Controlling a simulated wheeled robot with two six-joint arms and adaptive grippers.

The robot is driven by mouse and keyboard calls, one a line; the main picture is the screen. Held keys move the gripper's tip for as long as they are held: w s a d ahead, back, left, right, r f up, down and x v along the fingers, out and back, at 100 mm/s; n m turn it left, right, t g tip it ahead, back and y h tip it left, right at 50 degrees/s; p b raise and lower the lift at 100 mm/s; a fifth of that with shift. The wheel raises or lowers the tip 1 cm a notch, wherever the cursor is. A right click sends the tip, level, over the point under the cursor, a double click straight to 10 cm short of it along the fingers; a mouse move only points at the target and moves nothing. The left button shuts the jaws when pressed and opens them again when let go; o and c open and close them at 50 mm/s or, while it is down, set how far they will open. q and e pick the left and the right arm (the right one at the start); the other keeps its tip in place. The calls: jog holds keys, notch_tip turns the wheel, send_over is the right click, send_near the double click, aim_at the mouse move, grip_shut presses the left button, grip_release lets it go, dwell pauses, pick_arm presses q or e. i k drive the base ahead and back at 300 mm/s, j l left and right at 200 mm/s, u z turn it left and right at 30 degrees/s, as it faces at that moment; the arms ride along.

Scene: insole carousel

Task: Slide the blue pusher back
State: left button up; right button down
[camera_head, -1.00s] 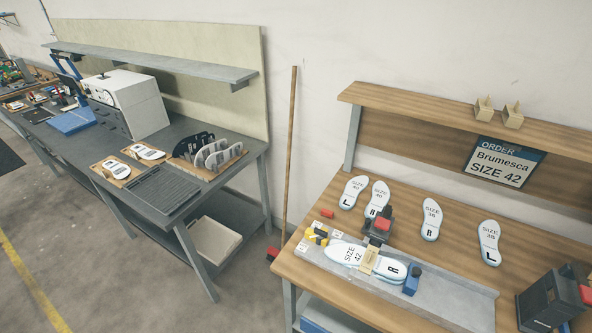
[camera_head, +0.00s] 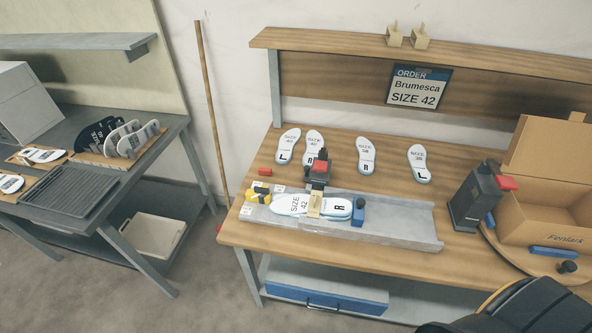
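A blue block with a dark knob (camera_head: 358,211), which looks like the blue pusher, sits in the grey channel (camera_head: 400,232) on the wooden bench. It is at the right end of a pair of white insoles (camera_head: 290,206) marked SIZE 42 and R. A tan band (camera_head: 314,206) lies across the insoles. A black device with a red top (camera_head: 320,172) stands right behind the band. Neither of my grippers is in view.
A blue bar (camera_head: 553,252) with a black knob lies before an open carton (camera_head: 545,205) at right. A black and red device (camera_head: 478,197) stands left of the carton. Several loose insoles lie behind the channel. The channel's right part is clear. A broom (camera_head: 211,110) leans at left.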

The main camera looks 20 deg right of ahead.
aim_at(359, 202)
jog(key=z, duration=1.25)
